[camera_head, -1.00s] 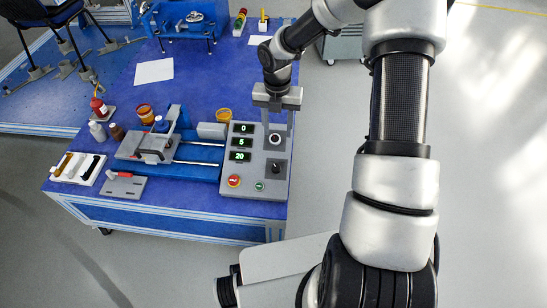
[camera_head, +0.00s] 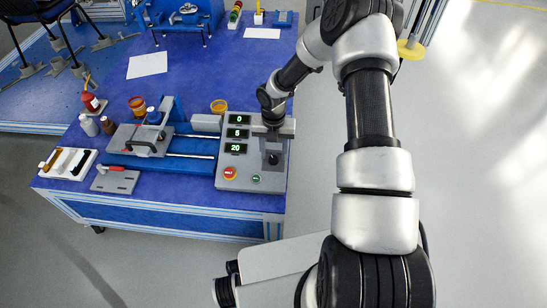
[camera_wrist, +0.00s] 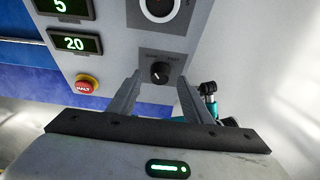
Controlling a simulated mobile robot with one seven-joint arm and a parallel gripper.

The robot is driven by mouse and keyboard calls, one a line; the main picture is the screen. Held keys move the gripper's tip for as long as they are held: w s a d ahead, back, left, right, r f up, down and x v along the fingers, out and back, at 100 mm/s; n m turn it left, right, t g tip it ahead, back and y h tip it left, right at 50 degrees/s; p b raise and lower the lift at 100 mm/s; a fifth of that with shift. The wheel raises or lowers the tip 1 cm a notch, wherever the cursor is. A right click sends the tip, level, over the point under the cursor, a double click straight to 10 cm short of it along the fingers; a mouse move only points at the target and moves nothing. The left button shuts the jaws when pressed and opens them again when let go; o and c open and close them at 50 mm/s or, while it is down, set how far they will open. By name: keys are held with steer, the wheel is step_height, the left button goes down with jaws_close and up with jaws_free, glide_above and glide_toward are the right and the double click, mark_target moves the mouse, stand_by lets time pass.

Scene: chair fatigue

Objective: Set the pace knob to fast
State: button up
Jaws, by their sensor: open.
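The pace knob (camera_wrist: 160,72) is a small black dial with a pale pointer mark, on the grey control panel (camera_wrist: 110,58). Small labels sit above it; the right one seems to read FAST, the left is too blurred to read. It also shows in the head view (camera_head: 272,158). My gripper (camera_wrist: 158,80) is open, its two fingers on either side of the knob in the wrist view, with gaps to it on both sides. I cannot tell whether the fingertips are level with the knob. In the head view my gripper (camera_head: 273,143) is just above the knob.
A red HALT button (camera_wrist: 87,84) lies left of the knob, and a green button (camera_head: 255,179) is nearby. A round dial (camera_wrist: 160,8) lies above the knob. Green displays (camera_head: 237,133) are to the left. A slide carriage (camera_head: 140,139) stands further left on the blue table.

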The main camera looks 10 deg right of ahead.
steer(key=shift+f, duration=0.9)
steer(key=shift+c, duration=0.4)
steer(key=c, duration=1)
